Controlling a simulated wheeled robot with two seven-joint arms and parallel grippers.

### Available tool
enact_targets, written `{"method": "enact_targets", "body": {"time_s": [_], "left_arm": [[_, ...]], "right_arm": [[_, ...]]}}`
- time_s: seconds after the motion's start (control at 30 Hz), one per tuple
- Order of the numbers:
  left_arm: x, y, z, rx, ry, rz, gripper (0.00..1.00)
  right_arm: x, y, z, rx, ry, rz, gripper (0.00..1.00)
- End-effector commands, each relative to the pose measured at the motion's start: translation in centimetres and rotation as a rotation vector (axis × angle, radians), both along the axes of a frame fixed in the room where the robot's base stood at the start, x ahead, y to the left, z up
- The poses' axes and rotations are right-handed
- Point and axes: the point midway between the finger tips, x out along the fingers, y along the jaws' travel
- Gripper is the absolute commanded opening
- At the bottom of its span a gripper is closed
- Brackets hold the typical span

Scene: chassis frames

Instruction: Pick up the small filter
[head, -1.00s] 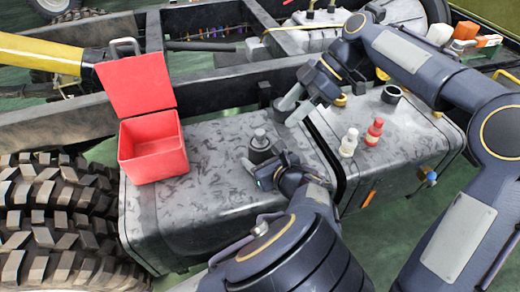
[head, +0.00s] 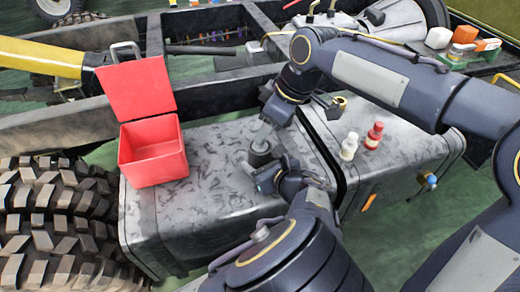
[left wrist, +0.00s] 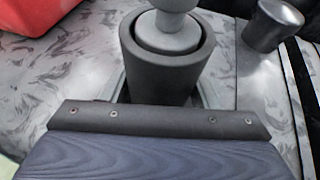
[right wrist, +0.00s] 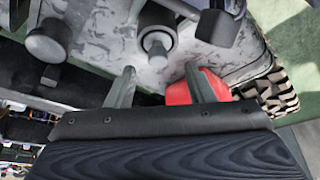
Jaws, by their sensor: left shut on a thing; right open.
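A grey knobbed piece (left wrist: 172,32), which looks like the small filter, sits upright inside a dark round cup (left wrist: 165,75) on the grey tank. The cup also shows in the head view (head: 261,158) and right wrist view (right wrist: 156,17). My left gripper (head: 265,172) is shut on the cup from the near side; its fingers are mostly hidden in the left wrist view.
An open red box (head: 153,152) stands on the tank's left end. A white bottle (head: 349,146) and a red bottle (head: 374,135) stand on the right tank. A large tyre (head: 50,225) is at left. The tank top between box and cup is clear.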

Motion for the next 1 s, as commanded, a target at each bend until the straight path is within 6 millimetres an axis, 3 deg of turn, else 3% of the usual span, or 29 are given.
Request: {"method": "enact_targets", "body": {"time_s": [0.4, 0.67, 1.0], "left_arm": [[0.0, 0.0, 0.0, 0.0, 0.0, 0.0, 0.27], [0.0, 0.0, 0.0, 0.0, 0.0, 0.0, 0.27], [0.0, 0.0, 0.0, 0.0, 0.0, 0.0, 0.27]], "right_arm": [[1.1, 1.8, -4.5, 0.0, 0.002, 0.002, 0.48], [1.2, 1.9, -4.9, 0.001, -0.001, 0.001, 0.48], [1.2, 1.9, -4.8, 0.001, 0.0, 0.001, 0.06]]}}
